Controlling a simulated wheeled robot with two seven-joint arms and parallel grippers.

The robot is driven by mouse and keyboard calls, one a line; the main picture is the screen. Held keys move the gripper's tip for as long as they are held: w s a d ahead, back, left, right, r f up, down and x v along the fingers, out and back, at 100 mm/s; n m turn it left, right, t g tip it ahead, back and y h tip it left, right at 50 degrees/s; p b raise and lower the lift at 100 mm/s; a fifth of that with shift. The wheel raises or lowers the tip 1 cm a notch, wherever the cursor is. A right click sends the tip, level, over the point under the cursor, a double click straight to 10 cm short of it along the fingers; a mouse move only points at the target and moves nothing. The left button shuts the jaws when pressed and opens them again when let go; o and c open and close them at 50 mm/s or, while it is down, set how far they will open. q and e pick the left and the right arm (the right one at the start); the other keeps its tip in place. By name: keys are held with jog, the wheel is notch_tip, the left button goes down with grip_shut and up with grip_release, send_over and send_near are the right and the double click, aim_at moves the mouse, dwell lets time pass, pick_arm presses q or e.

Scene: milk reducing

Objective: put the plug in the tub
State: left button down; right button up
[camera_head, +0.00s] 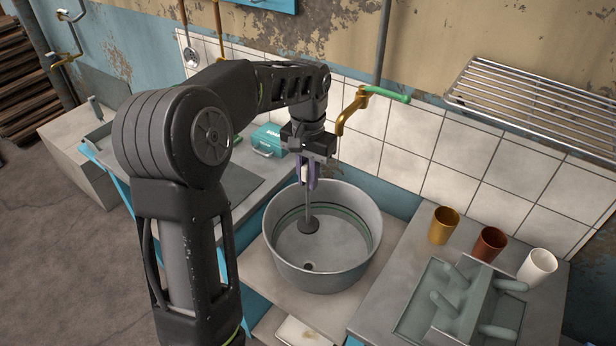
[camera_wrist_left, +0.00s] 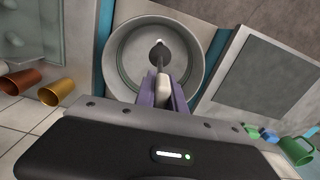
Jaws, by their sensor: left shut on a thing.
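The tub (camera_head: 350,270) is a round grey metal basin standing between two counters. A small dark drain hole (camera_head: 308,267) shows in its floor towards the near side. My left gripper (camera_head: 308,180) is above the tub's far left part, pointing down. Its purple fingers are shut on the plug (camera_head: 308,225), a dark disc on a thin upright rod with a pale grip. The disc hangs inside the tub, farther back than the hole; I cannot tell whether it touches the floor. In the left wrist view the plug's pale grip (camera_wrist_left: 163,88) sits between the fingers, with the tub (camera_wrist_left: 117,62) beyond.
A brass tap with a green handle (camera_head: 388,94) juts from the wall behind the tub, close to my gripper. Yellow (camera_head: 443,226), brown (camera_head: 488,245) and white (camera_head: 537,266) cups and a grey drying rack (camera_head: 420,312) stand on the right counter.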

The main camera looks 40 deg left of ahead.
pick_arm(q)
jog(key=shift+d+f, duration=0.1)
jog(key=b, duration=1)
send_near(308, 224)
jog(key=f, duration=0.5)
jog(key=shift+w+f, duration=0.2)
jog(key=shift+w, duration=0.05)
notch_tip(308, 224, down, 7)
jog(key=b, duration=0.4)
jog(key=shift+f, duration=0.2)
jog(key=shift+f+b, duration=0.35)
jog(key=shift+f, duration=0.5)
dwell(0.7)
jog(key=c, duration=1.3)
grip_release()
jog(key=shift+o, duration=0.3)
